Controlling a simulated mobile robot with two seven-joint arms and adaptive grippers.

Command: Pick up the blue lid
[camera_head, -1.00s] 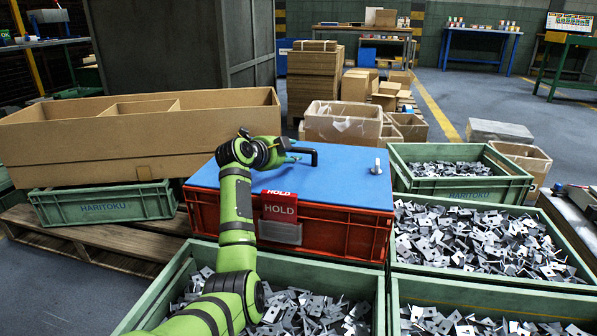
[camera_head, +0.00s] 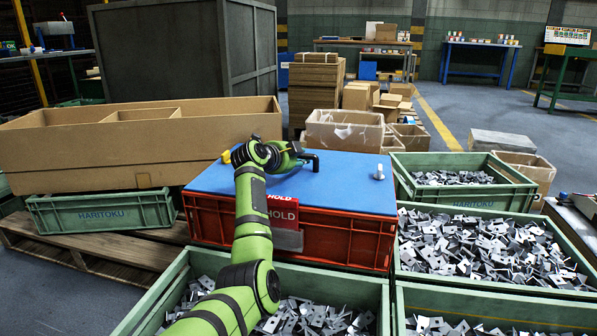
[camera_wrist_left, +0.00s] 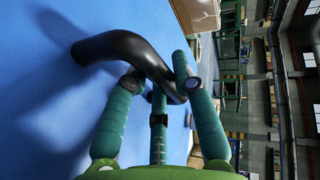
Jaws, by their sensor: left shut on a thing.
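The blue lid (camera_head: 345,184) lies flat on a red crate (camera_head: 340,245). It fills the left of the left wrist view (camera_wrist_left: 40,90). Its black handle (camera_head: 313,158) stands up from the lid and shows as a curved bar in the left wrist view (camera_wrist_left: 112,45). My left gripper (camera_head: 298,159) is at the handle, with its green fingers (camera_wrist_left: 157,76) closed around the bar. The wrist of my arm hides part of the lid in the head view. My right gripper is not in view.
A red HOLD sign (camera_head: 283,212) hangs on the crate's front, partly behind my arm. A whitish knob (camera_head: 378,169) and a yellow item (camera_head: 226,157) are on the lid. Green bins (camera_head: 470,278) of metal parts stand in front and right. A long cardboard box (camera_head: 90,155) is at left.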

